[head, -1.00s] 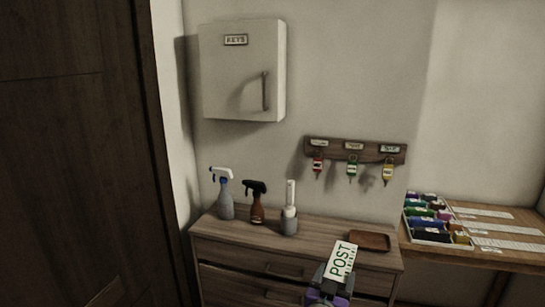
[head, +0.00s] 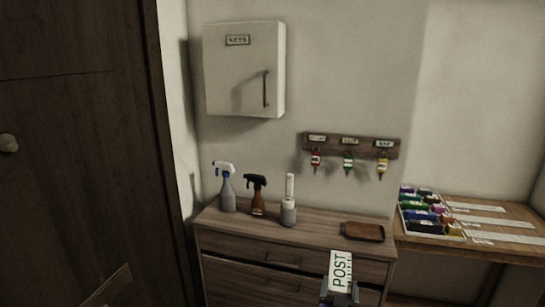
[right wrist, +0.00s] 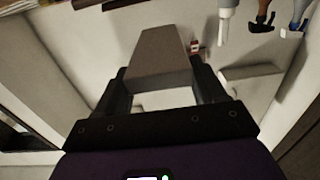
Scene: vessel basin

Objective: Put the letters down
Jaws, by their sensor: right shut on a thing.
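The letters (head: 340,268) show in the head view as a white piece with green POST print, held up in front of the dresser. My right gripper (head: 340,287) is shut on their lower end at the bottom edge of the view. In the right wrist view a grey-brown flat shape (right wrist: 153,60) stands between the fingers, probably the letters from behind. The letters are apart from the brown tray (head: 363,231), which looks empty and lies on the dresser top (head: 325,224) above and beyond them. My left gripper is not in view.
Two spray bottles (head: 227,188) (head: 258,196) and a brush in a grey holder (head: 289,212) stand on the dresser's left half. A key rack (head: 349,146) and key cabinet (head: 244,70) hang above. A desk with a box of colourful items (head: 428,214) is at right.

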